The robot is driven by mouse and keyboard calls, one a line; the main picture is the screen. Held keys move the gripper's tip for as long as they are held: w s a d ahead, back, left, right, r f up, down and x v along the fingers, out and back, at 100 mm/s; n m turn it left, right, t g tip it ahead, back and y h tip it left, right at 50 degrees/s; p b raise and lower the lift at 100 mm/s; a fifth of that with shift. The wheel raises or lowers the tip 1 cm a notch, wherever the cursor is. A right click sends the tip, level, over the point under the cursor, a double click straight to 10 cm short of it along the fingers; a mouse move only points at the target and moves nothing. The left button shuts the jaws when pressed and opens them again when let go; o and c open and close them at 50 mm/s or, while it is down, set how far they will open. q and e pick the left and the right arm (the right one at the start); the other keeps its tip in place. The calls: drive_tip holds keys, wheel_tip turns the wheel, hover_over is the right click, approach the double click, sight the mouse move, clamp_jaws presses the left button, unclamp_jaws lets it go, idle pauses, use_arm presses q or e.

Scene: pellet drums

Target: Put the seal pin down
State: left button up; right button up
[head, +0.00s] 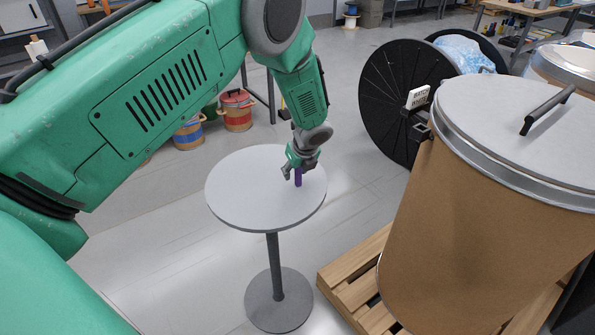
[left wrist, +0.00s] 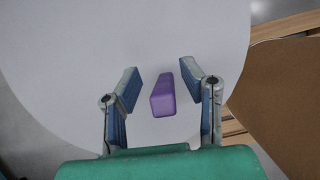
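The purple seal pin (head: 298,178) appears to stand upright on the round grey table (head: 240,200), right of its middle. My left gripper (head: 299,170) is low over the table, around the pin. In the left wrist view, the gripper (left wrist: 160,82) is open, with the pin (left wrist: 162,96) between its two fingers and a gap on each side. The gripper hides the pin's upper part in the head view. My right gripper is not in view.
A large brown drum (head: 450,230) with a grey lid and a white tag (head: 417,97) at its latch stands on a wooden pallet (head: 352,280), right of the table. A black reel (head: 395,110) stands behind. Small striped pails (head: 236,112) are on the floor behind. The tabletop is otherwise clear.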

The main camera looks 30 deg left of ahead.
use_arm(q)
drive_tip(key=shift+r, duration=0.35)
drive_tip(key=v, duration=1.2)
drive_tip(key=s+f+n, duration=0.1)
drive_tip(key=f, duration=0.1)
drive_tip(key=s+d+f+h, duration=0.1)
drive_tip(key=s+f, duration=0.1)
drive_tip(key=s+d+f+n, duration=0.1)
drive_tip(key=s+f, duration=0.1)
drive_tip(key=f, duration=0.1)
drive_tip(key=shift+s+d+n+g, duration=0.1)
drive_tip(key=shift+d+n+g, duration=0.1)
drive_tip(key=shift+n+g, duration=0.15)
drive_tip(key=s+d+f+n+h, duration=0.1)
drive_tip(key=s+d+f+n, duration=0.15)
drive_tip(key=s+f, duration=0.3)
drive_tip(key=s+d+f+n+h, duration=0.1)
drive_tip(key=s+f+n, duration=0.3)
drive_tip(key=s, duration=0.2)
drive_tip(key=s+f+n, duration=0.3)
drive_tip(key=s+n, duration=1)
drive_tip(key=s, duration=0.7)
drive_tip(key=shift+s+n+g+h, duration=0.3)
drive_tip(key=shift+n+g+h, duration=0.1)
drive_tip(key=shift+g, duration=0.05)
drive_tip(key=shift+a+f, duration=0.15)
